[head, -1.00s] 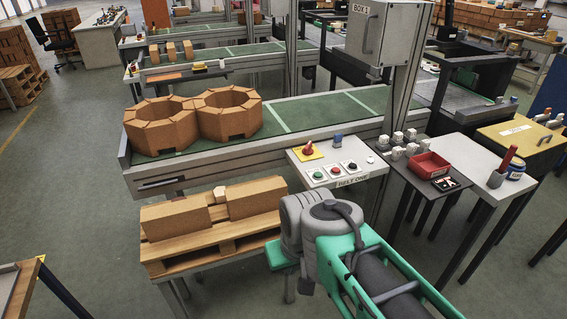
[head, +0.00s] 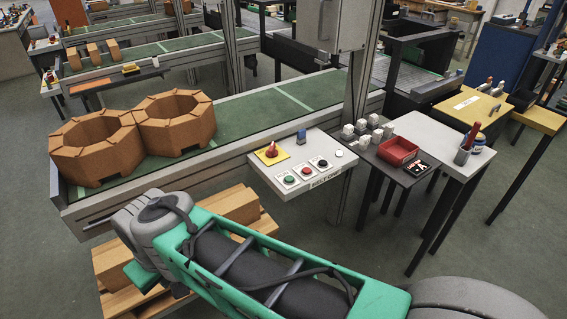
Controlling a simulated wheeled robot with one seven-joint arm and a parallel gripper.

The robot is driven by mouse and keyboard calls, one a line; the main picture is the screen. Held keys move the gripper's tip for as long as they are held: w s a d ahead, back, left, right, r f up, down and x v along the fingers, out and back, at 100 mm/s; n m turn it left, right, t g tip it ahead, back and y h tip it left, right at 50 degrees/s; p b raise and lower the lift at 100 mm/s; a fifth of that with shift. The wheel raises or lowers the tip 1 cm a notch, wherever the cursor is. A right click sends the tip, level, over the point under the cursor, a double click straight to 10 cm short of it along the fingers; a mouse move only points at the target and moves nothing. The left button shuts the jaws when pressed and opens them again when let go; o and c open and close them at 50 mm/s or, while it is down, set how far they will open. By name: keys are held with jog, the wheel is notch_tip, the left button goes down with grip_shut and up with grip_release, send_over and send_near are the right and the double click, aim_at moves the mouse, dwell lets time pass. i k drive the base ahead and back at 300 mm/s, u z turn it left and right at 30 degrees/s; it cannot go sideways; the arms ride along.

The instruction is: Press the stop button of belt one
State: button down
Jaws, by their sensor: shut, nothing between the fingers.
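The pale control panel (head: 292,195) labelled BELT ONE stands at the front side of the near green belt (head: 240,118). On it are a green button (head: 290,180), a red button (head: 307,171) and a black button (head: 321,163) in a row, each on a small plate. The plates' lettering is too small to read. A red knob (head: 271,151) sits on a yellow plate behind them. My grey and green arm reaches across the lower left, apart from the panel. My gripper is not in view.
Two rings of orange bricks (head: 95,150) stand on the belt's left end. A pallet with bricks (head: 235,205) lies below, partly behind my arm. Right of the panel, a dark table holds a red tray (head: 397,152) and several small pale items. A post rises behind the panel.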

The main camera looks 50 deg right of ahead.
aim_at(307, 171)
jog(key=z, duration=0.5)
jog(key=i, duration=0.85)
jog(key=z, duration=0.7)
